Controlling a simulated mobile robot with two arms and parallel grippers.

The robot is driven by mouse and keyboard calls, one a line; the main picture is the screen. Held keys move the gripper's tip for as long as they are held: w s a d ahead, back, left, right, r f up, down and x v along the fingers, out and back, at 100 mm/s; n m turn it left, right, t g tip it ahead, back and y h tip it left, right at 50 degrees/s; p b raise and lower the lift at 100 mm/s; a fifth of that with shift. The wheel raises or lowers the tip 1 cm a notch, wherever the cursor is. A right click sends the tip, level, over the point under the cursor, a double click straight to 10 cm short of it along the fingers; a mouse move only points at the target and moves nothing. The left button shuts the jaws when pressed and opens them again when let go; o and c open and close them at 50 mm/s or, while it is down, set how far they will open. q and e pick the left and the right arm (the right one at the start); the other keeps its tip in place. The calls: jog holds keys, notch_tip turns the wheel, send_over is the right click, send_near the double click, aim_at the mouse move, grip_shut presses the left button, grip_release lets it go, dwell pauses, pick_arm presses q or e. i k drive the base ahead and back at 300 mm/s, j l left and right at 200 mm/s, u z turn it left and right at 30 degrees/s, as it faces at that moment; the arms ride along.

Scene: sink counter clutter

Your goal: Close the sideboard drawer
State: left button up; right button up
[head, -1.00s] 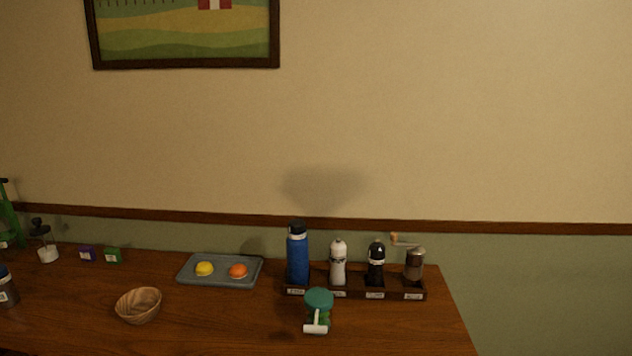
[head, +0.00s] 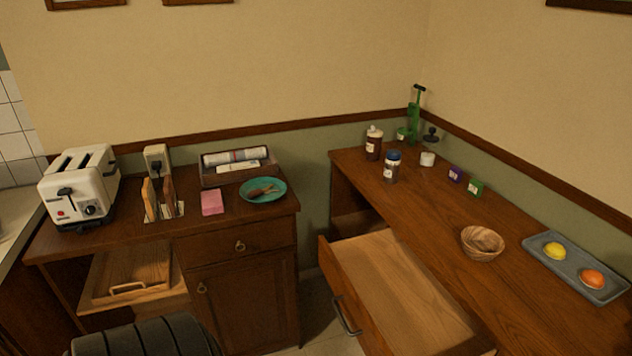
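The sideboard (head: 420,205) stands along the right wall. Its drawer (head: 405,285) is pulled well out from the long front side, toward the left and the camera. The visible part of the drawer's pale wood floor is bare. A metal bar handle (head: 346,317) is on the drawer's front panel. The near right end of the drawer runs toward the bottom edge, so I cannot see all of it. Neither of my grippers is in view.
A cabinet (head: 240,300) with a toaster (head: 80,188) and a teal plate (head: 263,190) stands left, across a narrow floor gap (head: 318,310). A wooden bowl (head: 482,243), bottles and a grey tray (head: 547,240) are on the sideboard top. A dark ribbed shape fills the bottom left.

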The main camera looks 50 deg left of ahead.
aim_at(393, 304)
jog(key=u, duration=1.3)
